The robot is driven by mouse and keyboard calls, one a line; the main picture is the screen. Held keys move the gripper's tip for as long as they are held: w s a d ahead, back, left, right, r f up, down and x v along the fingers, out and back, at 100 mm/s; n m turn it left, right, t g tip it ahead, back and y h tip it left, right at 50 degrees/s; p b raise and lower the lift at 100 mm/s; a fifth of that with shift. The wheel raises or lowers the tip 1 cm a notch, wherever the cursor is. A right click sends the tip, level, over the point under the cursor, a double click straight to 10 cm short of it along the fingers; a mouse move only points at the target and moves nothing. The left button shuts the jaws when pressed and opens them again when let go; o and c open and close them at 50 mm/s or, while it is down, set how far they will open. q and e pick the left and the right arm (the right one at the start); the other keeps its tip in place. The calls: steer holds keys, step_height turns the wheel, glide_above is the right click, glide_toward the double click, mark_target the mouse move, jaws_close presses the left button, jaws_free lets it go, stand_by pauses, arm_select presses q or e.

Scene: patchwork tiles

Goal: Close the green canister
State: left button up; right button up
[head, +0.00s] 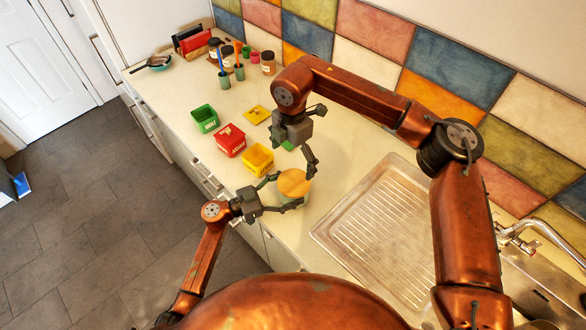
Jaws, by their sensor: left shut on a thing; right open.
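The green canister (205,118) stands upright near the counter's front edge, its top open. A green piece (287,145), perhaps its lid, shows partly below my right gripper, which hides much of it. My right gripper (316,140) is open and empty above the counter, its fingers spread. My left gripper (284,191) is shut on a round container (294,183) with an orange-tan top, its fingers around the side. Both grippers are to the right of the green canister, apart from it.
A red canister (229,141) and a yellow canister (257,158) stand in a row with the green one. A yellow lid (257,115) lies behind them. Brush cups (224,80) and jars (268,63) stand at the back. A sink drainer (378,220) lies right.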

stand_by(0.3)
arm_select(q)
steer(key=o, duration=1.8)
steer(key=v, duration=1.2)
steer(key=shift+a, duration=0.1)
